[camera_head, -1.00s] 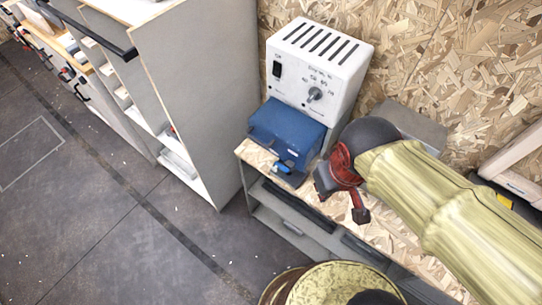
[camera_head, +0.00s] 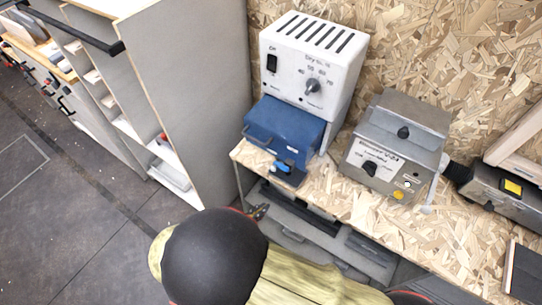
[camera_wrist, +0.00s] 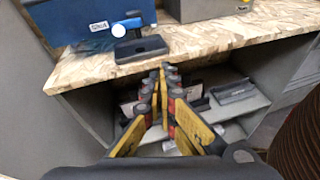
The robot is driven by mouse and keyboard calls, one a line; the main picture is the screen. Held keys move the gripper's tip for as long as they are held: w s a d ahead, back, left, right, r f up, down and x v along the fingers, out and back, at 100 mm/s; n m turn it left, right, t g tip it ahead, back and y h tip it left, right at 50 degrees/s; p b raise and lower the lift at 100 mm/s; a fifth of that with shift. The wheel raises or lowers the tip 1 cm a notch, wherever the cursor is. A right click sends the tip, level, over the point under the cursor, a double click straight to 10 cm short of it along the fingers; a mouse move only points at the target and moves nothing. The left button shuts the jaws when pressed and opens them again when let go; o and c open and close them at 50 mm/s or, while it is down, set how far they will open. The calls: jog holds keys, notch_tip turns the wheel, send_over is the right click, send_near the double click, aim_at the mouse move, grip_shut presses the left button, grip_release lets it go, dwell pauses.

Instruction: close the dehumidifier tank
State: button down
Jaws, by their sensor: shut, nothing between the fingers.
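The dehumidifier (camera_head: 313,65) is a white box with top vents, a dark switch and a knob, standing on the bench. Its blue tank (camera_head: 285,127) sticks out from the lower front, with a handle at its left. The tank also shows at the upper left of the wrist view (camera_wrist: 75,20). My gripper (camera_wrist: 167,72) is shut and empty, below the bench top's front edge and in front of the open shelf. In the head view my arm mostly hides it; only a bit of it (camera_head: 258,212) shows below the tank.
A small black-based item with a blue lever (camera_head: 288,172) lies on the bench (camera_head: 345,205) just in front of the tank. A grey metal device (camera_head: 395,150) stands to the right. A tall grey cabinet (camera_head: 195,90) stands left. Dark items lie on the lower shelf.

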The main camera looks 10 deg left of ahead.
aim_at(273, 146)
jog(key=w+a+r+n+t+y, duration=0.1)
jog(key=w+a+r+n+t, duration=0.2)
jog(key=w+a+r+t, duration=0.3)
jog(key=shift+g, duration=0.8)
jog(key=b+x, duration=0.4)
jog(key=x, duration=0.8)
jog(key=shift+d+r, duration=0.15)
jog(key=shift+d, duration=0.05)
jog(key=shift+w, duration=0.1)
jog(key=p+x, duration=0.2)
jog(key=x, duration=1)
jog(key=shift+r, duration=0.1)
jog(key=shift+a, duration=0.1)
